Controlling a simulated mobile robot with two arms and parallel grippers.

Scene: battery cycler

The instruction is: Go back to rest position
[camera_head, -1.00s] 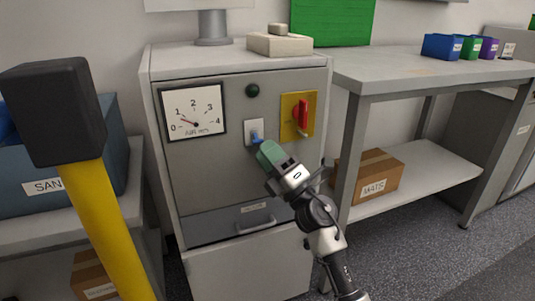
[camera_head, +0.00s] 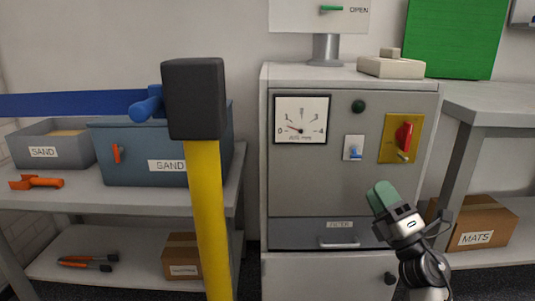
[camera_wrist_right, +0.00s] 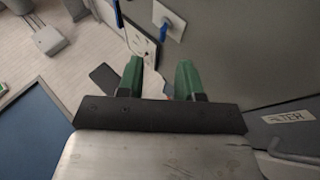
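My right gripper (camera_head: 380,197) has green fingers and is in front of the grey cabinet (camera_head: 283,192), below and right of the white switch plate (camera_head: 353,147) with its blue lever. In the right wrist view, the green fingers (camera_wrist_right: 158,75) are apart with nothing held between them. The blue lever (camera_wrist_right: 165,30) shows beyond the fingertips, clear of them. My left gripper is not in view. A black block on a yellow shaft (camera_head: 207,220), like a mallet, stands upright close in front of the head camera. Whatever holds its lower end is out of view.
The cabinet carries a gauge (camera_head: 301,119), a red knob (camera_head: 404,133) on a yellow plate and a drawer (camera_head: 321,233). A left bench (camera_head: 90,199) holds sand bins. A right bench (camera_head: 495,105) has a MATS box (camera_head: 486,222) on its lower shelf.

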